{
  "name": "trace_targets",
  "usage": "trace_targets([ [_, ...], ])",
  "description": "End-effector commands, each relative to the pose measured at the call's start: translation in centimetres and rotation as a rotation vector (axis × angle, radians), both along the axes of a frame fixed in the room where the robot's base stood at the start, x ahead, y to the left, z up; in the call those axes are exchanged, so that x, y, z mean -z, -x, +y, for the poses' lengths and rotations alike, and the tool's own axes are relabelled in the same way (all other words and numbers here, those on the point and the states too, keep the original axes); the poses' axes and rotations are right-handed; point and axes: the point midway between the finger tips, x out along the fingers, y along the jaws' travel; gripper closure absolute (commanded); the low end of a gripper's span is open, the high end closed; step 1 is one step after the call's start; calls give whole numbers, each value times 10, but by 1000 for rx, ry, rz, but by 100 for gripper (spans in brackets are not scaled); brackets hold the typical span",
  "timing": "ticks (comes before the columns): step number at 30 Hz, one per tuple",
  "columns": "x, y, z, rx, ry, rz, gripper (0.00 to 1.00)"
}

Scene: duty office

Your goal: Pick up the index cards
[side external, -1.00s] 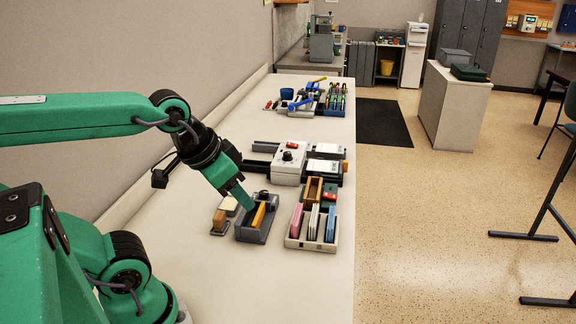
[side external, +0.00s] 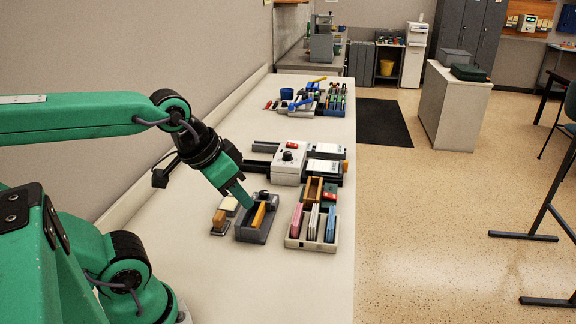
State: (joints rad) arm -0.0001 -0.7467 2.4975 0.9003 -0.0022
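Thin upright slabs that look like stacks of index cards stand in a pale tray (side external: 290,243) at the front right: pink (side external: 297,219), white (side external: 313,222) and blue (side external: 331,225). My green gripper (side external: 247,206) points down at a small dark grey tray (side external: 246,236) to their left. Its tip is at or inside the tray's rear left part, beside a yellow-orange upright piece (side external: 259,215). I cannot tell whether it touches that piece. The finger gap does not show from this side, so open or shut is unclear.
A tan-and-grey block (side external: 219,222) lies left of the grey tray. Behind stand a white box with a black knob (side external: 288,163) and dark devices (side external: 323,171). Farther back are a blue cup (side external: 287,94) and tools. The near bench top (side external: 270,285) is clear.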

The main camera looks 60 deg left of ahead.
Motion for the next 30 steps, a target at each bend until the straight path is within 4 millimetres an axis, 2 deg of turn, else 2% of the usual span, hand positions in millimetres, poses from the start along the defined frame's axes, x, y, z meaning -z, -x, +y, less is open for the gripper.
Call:
trace_targets([
  [5,-2,-8,1,-20,10,16,73],
  [11,-7,-30,2,-79,35,58,73],
  [21,-7,-86,6,-221,90,153,73],
  [30,8,-138,11,-352,129,236,73],
])
